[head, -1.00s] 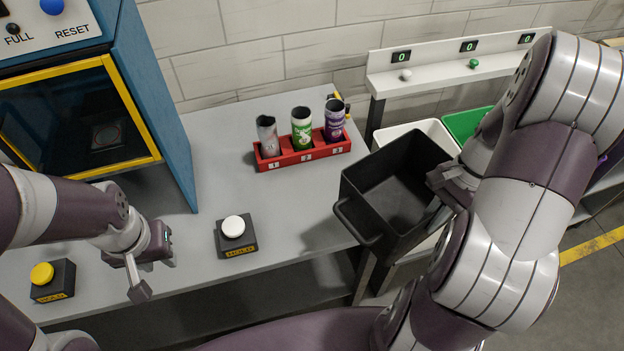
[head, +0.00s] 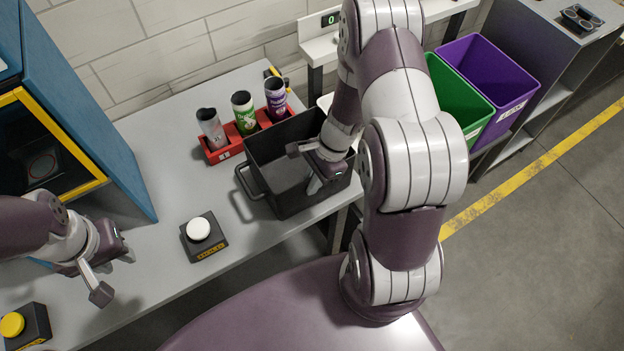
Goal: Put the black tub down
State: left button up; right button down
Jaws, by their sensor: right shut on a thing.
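The black tub (head: 270,148) is upright and empty at the right end of the grey table (head: 165,150), just in front of the red rack. My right gripper (head: 309,168) is shut on the tub's right side, and my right arm hides part of that side. I cannot tell whether the tub's base touches the tabletop. My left gripper (head: 95,280) is at the left, above the table's front, apart from the tub. Its finger gap does not show clearly.
The red rack (head: 222,152) holds several cans behind the tub. A white button (head: 198,229) on a dark box stands left of the tub, a yellow button (head: 12,324) further left. Green (head: 455,95) and purple (head: 490,80) bins stand at the right.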

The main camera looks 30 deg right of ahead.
jog(key=shift+w+f, duration=0.1)
jog(key=shift+f, duration=0.3)
jog(key=c, duration=1.4)
grip_release()
jog(key=shift+o, duration=0.8)
jog(key=shift+r, duration=0.1)
